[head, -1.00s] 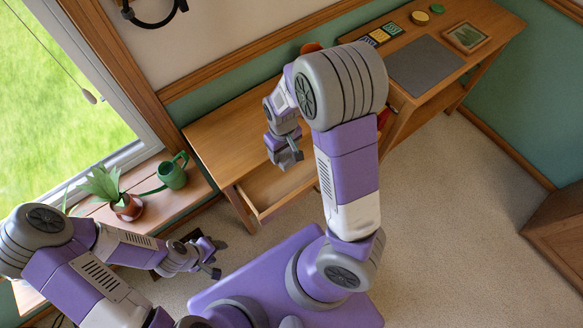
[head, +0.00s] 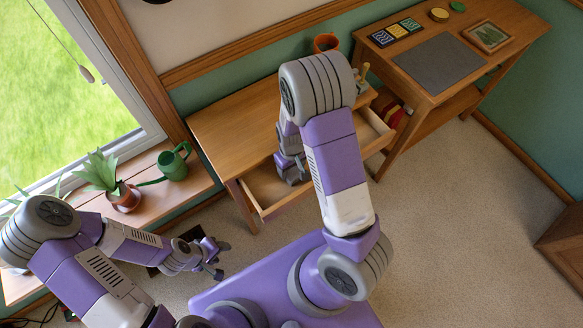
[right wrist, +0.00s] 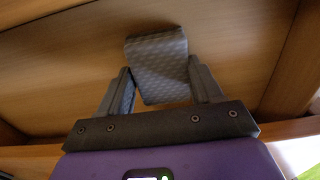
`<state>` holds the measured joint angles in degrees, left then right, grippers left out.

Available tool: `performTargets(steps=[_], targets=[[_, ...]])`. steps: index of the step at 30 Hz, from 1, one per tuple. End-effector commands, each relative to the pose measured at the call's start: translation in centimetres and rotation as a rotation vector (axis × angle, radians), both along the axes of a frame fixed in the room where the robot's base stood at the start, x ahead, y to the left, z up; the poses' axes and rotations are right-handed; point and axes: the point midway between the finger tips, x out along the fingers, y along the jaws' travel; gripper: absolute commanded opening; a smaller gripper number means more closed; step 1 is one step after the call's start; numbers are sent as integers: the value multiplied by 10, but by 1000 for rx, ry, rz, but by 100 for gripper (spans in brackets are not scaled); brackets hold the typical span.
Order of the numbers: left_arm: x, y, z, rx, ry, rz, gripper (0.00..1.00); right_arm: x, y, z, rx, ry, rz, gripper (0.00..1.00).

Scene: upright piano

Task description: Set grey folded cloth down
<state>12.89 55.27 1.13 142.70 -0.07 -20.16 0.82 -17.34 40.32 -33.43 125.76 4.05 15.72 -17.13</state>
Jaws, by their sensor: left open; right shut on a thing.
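The grey folded cloth (right wrist: 158,65) shows in the right wrist view, a dark patterned block between the fingers of my right gripper (right wrist: 160,88), which is shut on it. Wooden drawer boards lie around and behind it. In the head view my right gripper (head: 292,174) is at the open drawer (head: 262,190) of the wooden desk (head: 235,125); the cloth itself is hidden there. I cannot tell whether the cloth touches the drawer bottom. My left gripper (head: 218,260) is open and empty, low at the left, away from the desk.
A potted plant (head: 124,198) and a green watering can (head: 174,163) stand on the window sill. An orange pot (head: 326,43) stands behind my right arm. A side table (head: 475,80) at the right holds a grey mat (head: 438,62) and a framed picture (head: 487,37).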

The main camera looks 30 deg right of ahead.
Motion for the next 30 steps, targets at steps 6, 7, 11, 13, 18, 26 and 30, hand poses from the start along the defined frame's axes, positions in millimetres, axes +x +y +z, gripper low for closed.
performTargets(steps=[6, 7, 11, 13, 18, 26, 30], targets=[[0, 0, -1, 0, 0, 0, 51, 0, 0, -2, 0, 0, 1, 36], [0, 0, -2, 0, 0, 0, 51, 0, 0, -3, 0, 0, 1, 36], [0, 0, -1, 0, 0, 0, 51, 0, 0, -2, 0, 0, 1, 82], [0, 0, -1, 0, 0, 0, 51, 0, 0, -2, 0, 0, 1, 90], [0, 0, -1, 0, 0, 0, 51, 0, 0, -2, 0, 0, 0, 90], [0, 0, 8, 0, 0, 0, 51, 1, 0, 14, 0, -2, 1, 90], [0, 0, 23, 0, 0, 0, 51, 1, 1, 44, 1, -4, 1, 90]])
